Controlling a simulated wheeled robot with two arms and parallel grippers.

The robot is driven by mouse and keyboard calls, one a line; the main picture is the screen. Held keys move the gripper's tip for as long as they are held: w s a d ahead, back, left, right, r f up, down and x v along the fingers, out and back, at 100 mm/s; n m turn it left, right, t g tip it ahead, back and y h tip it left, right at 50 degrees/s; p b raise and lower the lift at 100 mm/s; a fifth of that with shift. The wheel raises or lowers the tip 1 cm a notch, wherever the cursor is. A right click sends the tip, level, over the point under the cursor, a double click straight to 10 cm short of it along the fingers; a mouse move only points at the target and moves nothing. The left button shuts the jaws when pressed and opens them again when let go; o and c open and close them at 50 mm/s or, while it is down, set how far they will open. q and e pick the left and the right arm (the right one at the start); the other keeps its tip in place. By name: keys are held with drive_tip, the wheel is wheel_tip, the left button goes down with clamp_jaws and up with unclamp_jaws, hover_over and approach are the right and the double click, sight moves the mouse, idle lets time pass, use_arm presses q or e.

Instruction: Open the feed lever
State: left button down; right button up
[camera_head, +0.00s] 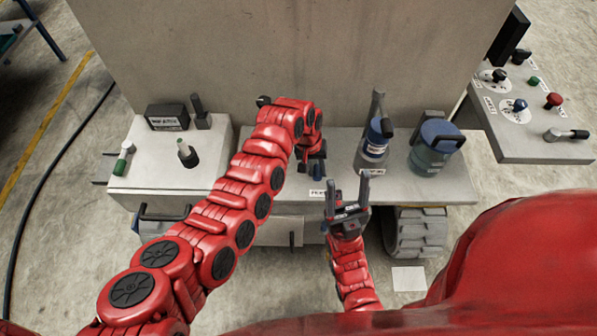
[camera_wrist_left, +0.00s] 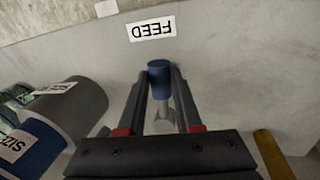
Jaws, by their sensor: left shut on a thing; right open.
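The feed lever shows in the left wrist view as a blue knob (camera_wrist_left: 159,80) on a pale metal stem, below an upside-down label reading FEED (camera_wrist_left: 152,31). My left gripper (camera_wrist_left: 160,92) has one finger on each side of the knob and is shut on it. In the head view my left gripper (camera_head: 314,165) points down at the grey shelf, above a small white label (camera_head: 317,193). It largely hides the lever there. My right gripper (camera_head: 348,192) is open and empty, in front of the shelf's front edge, with its fingers pointing up.
A blue-and-grey canister (camera_head: 374,143) and a blue jug (camera_head: 432,150) stand right of my left gripper. A pale box (camera_head: 150,182) with levers and a black box (camera_head: 167,116) is at left. A control panel (camera_head: 540,125) with knobs is at right. A wall rises behind.

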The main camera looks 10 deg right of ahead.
use_arm(q)
drive_tip(key=shift+s+d+n, duration=0.1)
drive_tip(key=shift+d+n, duration=0.25)
drive_tip(key=shift+n, duration=0.15)
drive_tip(key=c, duration=0.6)
unclamp_jaws()
drive_tip(key=shift+d, duration=0.1)
drive_tip(key=shift+r, duration=0.6)
drive_tip(key=r, duration=0.2)
drive_tip(key=a+r+b, duration=0.1)
drive_tip(key=r, duration=0.3)
drive_tip(key=shift+w+a+r+b, duration=0.2)
drive_tip(key=shift+w+a+b, duration=0.05)
drive_tip(key=shift+a+b, duration=0.1)
wheel_tip(320, 180, up, 9)
drive_tip(key=a+p, duration=0.1)
drive_tip(key=shift+a+r+p, duration=0.2)
drive_tip(key=shift+a+p, duration=0.15)
